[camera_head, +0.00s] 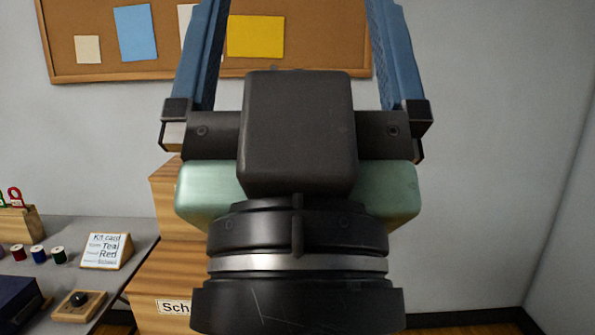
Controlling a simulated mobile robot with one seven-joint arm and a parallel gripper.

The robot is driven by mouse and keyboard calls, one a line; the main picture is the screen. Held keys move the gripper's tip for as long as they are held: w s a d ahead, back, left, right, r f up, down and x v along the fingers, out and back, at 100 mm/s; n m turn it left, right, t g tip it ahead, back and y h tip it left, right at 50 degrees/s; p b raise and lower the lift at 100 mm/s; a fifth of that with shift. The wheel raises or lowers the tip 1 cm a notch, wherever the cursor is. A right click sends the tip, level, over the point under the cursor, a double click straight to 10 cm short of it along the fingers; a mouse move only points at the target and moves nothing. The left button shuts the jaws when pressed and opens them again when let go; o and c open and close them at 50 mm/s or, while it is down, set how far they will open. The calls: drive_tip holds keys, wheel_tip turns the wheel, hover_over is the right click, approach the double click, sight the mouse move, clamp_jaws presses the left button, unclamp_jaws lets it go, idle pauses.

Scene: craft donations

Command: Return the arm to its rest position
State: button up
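My gripper (297,22) fills the middle of the head camera view, close to the camera and pointing upward. Its two blue fingers stand wide apart, one on the left and one on the right, and their tips run out of the top edge. Only the wall and corkboard show between the visible parts of the fingers, with nothing held there. The dark wrist of my arm is below it and leaves the bottom edge. Most of my arm is out of view.
A grey table (120,235) at the lower left carries a kit card (105,250), several thread spools (38,254) and a wooden block with a dark knob (77,306). A wooden cabinet (165,225) stands behind my wrist. A corkboard (160,70) hangs behind. The right side is clear.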

wheel_tip(320, 180, up, 16)
drive_tip(key=p, duration=1.3)
drive_tip(key=shift+p, duration=0.4)
drive_tip(key=shift+f, duration=0.1)
idle(0.4)
